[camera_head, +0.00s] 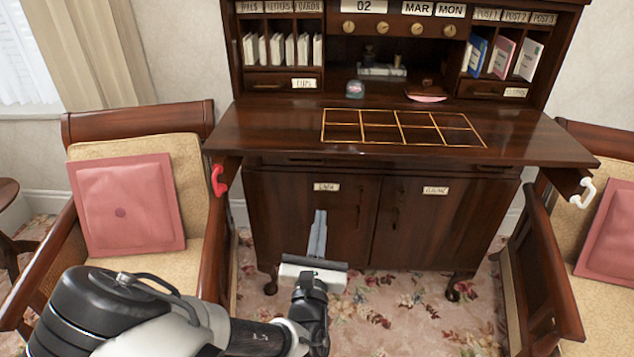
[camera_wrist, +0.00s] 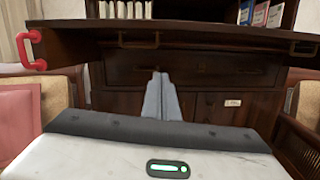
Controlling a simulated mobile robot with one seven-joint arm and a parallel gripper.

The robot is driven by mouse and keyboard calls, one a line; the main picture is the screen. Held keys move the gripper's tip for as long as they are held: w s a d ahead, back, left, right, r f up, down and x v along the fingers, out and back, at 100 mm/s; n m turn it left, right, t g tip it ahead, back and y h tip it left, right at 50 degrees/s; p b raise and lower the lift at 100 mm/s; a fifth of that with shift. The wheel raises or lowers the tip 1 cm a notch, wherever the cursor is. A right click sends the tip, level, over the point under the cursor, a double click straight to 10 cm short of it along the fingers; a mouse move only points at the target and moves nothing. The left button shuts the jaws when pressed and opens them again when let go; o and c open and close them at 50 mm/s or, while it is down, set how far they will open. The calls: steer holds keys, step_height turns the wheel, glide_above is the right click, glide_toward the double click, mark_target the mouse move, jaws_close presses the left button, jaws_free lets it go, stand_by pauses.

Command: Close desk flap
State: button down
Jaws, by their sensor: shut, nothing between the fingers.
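The dark wooden desk flap (camera_head: 270,128) is open and lies level, sticking out from the desk front. Gold lines mark a grid on its top. In the wrist view the flap (camera_wrist: 210,40) spans the upper part, seen from slightly below, with a brass-coloured handle near its left and another near its right. My gripper (camera_head: 319,216) is shut and empty. It is in front of the lower cabinet doors, below the level of the flap, and apart from it. Its fingers also show in the middle of the wrist view (camera_wrist: 160,78).
A red handle (camera_head: 219,178) is on the support under the flap's left end; a white handle (camera_head: 583,194) is at the right end. Armchairs stand left (camera_head: 188,160) and right (camera_head: 540,290). A glass dome (camera_head: 355,89) and a pink item (camera_head: 427,98) sit behind the grid.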

steer(key=w+a+r+n+y, duration=0.1)
steer(key=w+r+n, duration=0.1)
steer(key=w+r, duration=0.5)
steer(key=shift+w+t, duration=0.4)
steer(key=shift+w, duration=0.55)
steer(key=shift+r, duration=0.2)
